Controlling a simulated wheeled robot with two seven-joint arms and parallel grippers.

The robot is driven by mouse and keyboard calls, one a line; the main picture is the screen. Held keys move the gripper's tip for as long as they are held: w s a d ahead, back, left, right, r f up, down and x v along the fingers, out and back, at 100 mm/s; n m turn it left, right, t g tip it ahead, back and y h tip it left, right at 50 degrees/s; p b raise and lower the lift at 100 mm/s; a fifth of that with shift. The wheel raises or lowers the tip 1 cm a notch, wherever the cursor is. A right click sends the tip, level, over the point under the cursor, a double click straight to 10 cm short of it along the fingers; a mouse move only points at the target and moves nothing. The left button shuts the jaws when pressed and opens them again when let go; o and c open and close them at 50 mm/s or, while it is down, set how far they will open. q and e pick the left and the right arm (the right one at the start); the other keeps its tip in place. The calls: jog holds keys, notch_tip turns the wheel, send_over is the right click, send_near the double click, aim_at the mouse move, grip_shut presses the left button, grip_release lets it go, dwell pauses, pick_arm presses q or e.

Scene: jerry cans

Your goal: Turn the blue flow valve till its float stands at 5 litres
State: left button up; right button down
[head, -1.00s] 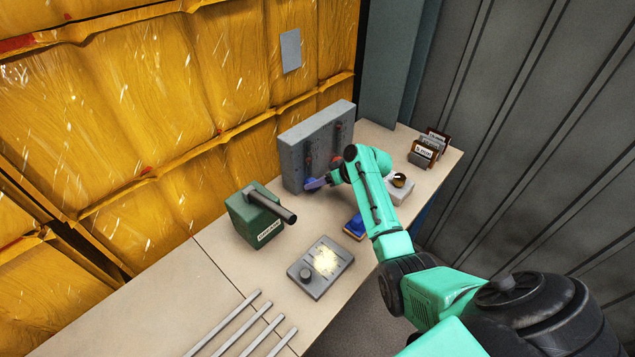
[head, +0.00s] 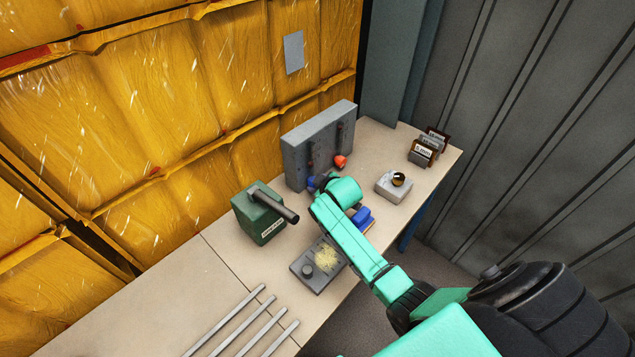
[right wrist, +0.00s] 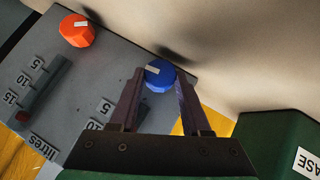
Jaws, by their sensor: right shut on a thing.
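The blue valve (right wrist: 159,76) is a round knob on the face of the grey panel (right wrist: 70,85). It shows small in the head view, low on the panel (head: 311,182). My right gripper (right wrist: 160,82) is shut on the blue valve, with one finger on each side of it. In the head view my right gripper (head: 322,182) is mostly covered by my forearm. The blue valve's scale (right wrist: 100,115) shows 5 and 10 labels beside the fingers; its float is hidden. My left gripper is not in view.
An orange-red knob (right wrist: 76,31) with its own scale sits on the same panel. A green box (head: 262,225) with a grey bar stands close by. A grey plate (head: 318,266), a small grey block (head: 393,186) and metal rods (head: 240,325) lie on the bench.

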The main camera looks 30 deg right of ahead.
jog(key=shift+a+f+n+h, duration=0.1)
jog(key=shift+n+h, duration=0.2)
jog(key=shift+h, duration=0.1)
jog(key=shift+t, duration=0.3)
jog(key=shift+c, duration=1.8)
grip_release()
jog(key=shift+s, duration=0.15)
jog(key=v, duration=1.4)
jog(key=shift+a+r, duration=0.2)
jog(key=shift+r, duration=0.05)
